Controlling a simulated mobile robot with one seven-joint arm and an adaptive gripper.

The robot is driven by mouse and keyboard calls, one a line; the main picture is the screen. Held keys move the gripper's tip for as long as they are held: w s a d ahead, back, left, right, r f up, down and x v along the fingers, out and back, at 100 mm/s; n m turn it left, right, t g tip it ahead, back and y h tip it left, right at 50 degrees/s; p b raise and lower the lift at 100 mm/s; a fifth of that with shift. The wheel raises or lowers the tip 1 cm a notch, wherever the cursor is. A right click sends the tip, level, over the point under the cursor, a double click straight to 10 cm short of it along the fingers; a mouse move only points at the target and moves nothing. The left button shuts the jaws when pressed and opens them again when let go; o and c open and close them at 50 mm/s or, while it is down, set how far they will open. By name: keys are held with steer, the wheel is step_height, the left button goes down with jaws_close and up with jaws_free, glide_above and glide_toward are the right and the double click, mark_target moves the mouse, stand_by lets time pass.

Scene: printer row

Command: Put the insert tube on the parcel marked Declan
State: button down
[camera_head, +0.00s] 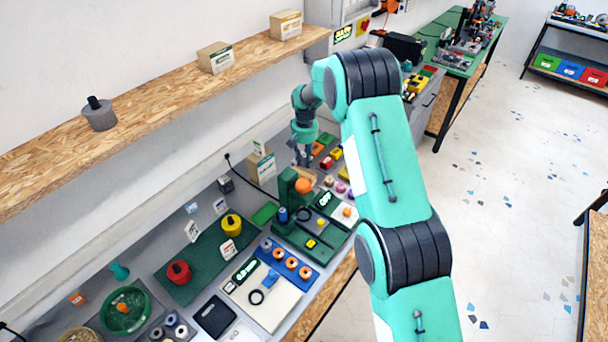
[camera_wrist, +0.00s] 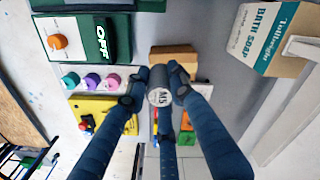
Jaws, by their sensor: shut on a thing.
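My gripper (camera_wrist: 160,84) is shut on a dark tube with a pale round end marked M5 (camera_wrist: 160,97), which I take as the insert tube. In the head view my gripper (camera_head: 303,156) hangs over the back of the bench, and the tube cannot be made out there. A small brown box (camera_wrist: 174,55) lies just beyond the tube in the wrist view; I cannot tell whether they touch. Its face shows no readable name. No name Declan can be read on any parcel in either view.
A Bath Soap carton (camera_wrist: 268,38) stands near my gripper, against the wall side. A green machine (camera_head: 287,188) with an OFF display stands close by. Colored spools (camera_wrist: 90,81) and a yellow block (camera_wrist: 100,113) lie near. Two cartons (camera_head: 216,57) (camera_head: 286,25) sit on the shelf.

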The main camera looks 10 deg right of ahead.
mark_target(304, 155)
steer(key=shift+f, duration=2.35)
steer(key=shift+f, duration=0.1)
steer(key=shift+f, duration=1.75)
steer(key=shift+f, duration=0.15)
steer(key=c, duration=1.5)
jaws_free()
steer(key=shift+r, duration=6.15)
